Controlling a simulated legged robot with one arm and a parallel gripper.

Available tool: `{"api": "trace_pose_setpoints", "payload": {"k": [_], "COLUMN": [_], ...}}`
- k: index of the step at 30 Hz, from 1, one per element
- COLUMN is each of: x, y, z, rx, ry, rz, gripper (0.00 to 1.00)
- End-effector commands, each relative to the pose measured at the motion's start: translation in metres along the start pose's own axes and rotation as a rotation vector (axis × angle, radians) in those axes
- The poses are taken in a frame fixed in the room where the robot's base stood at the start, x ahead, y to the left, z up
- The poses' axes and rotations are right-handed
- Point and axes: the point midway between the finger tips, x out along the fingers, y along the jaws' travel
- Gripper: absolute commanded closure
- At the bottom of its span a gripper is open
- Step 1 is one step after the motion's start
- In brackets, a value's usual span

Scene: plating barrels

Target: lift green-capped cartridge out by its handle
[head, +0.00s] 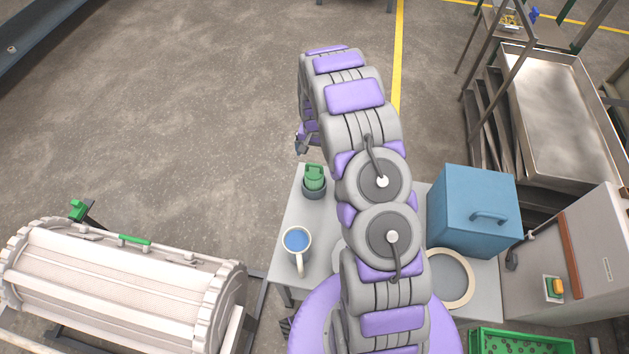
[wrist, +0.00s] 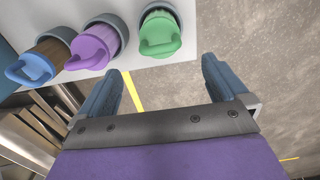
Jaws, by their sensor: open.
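The green-capped cartridge (head: 314,177) stands in a dark round holder near the far left corner of the table. In the wrist view its green cap with a loop handle (wrist: 160,36) is at the top middle, beyond my fingers. My gripper (wrist: 164,78) is open, with nothing between its two blue fingers, and is apart from the handle. In the head view, only part of my gripper (head: 302,145) shows, beside my arm and just above the green cap in the picture.
In the wrist view, a purple-capped cartridge (wrist: 93,47) and a blue-capped one (wrist: 34,66) stand left of the green one. On the table (head: 287,277) are a mug of blue liquid (head: 296,242) and a blue box (head: 474,210). A white barrel (head: 115,285) lies at left.

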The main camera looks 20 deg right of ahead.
Motion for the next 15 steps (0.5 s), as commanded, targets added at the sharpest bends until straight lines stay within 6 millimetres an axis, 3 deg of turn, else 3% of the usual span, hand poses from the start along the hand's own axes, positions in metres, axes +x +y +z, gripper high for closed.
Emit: {"api": "trace_pose_setpoints", "payload": {"k": [6, 15], "x": [0.044, 0.065], "y": [-0.001, 0.000], "z": [0.002, 0.002], "rx": [0.000, 0.000], "ry": [-0.001, 0.001], "rz": [0.003, 0.001], "gripper": [0.00, 0.00]}}
